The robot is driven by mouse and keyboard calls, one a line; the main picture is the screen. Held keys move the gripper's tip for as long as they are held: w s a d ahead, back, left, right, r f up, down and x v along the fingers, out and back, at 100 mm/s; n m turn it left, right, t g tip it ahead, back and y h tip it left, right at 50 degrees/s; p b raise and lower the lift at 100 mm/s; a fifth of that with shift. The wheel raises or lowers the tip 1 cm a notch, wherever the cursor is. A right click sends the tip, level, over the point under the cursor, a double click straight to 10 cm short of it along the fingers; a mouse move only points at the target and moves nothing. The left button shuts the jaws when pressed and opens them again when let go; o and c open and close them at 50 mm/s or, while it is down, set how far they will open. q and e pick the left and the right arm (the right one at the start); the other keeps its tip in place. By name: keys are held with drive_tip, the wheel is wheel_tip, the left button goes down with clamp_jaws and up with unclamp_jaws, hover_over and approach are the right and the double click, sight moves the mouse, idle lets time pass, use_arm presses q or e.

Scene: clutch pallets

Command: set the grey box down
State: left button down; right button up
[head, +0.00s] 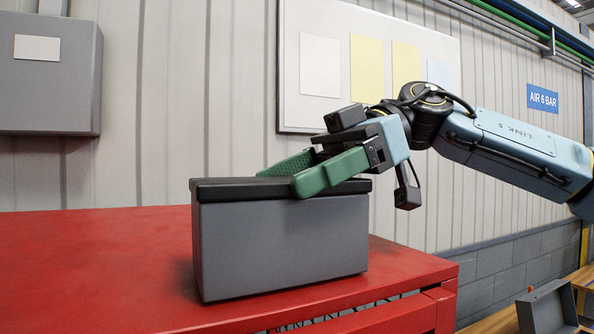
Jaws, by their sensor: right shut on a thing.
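The grey box (283,247) has a black lid or rim (228,188) and is upright, at the middle of the head view. It is over the top of a red cabinet (95,270), near its front right edge. Its base looks to be at or very close to the red surface; I cannot tell for sure whether it touches. My right gripper (281,180) reaches in from the right, its green fingers at the top of the box, shut on it. The exact grip on the rim is partly hidden by the near finger. My left gripper is out of view.
The red top is clear to the left of the box. A grey wall cabinet (50,95) hangs at the upper left. A whiteboard (300,20) with paper sheets is on the wall behind. A dark open container (545,310) sits on wooden slats at the lower right.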

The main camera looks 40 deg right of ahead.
drive_tip(key=shift+f, duration=0.1)
drive_tip(key=o, duration=1.5)
drive_tip(key=shift+d+r, duration=0.25)
drive_tip(key=shift+d, duration=0.05)
drive_tip(key=b+v, duration=0.1)
drive_tip(key=v, duration=1)
drive_tip(key=shift+s, duration=0.2)
drive_tip(key=shift+d, duration=0.1)
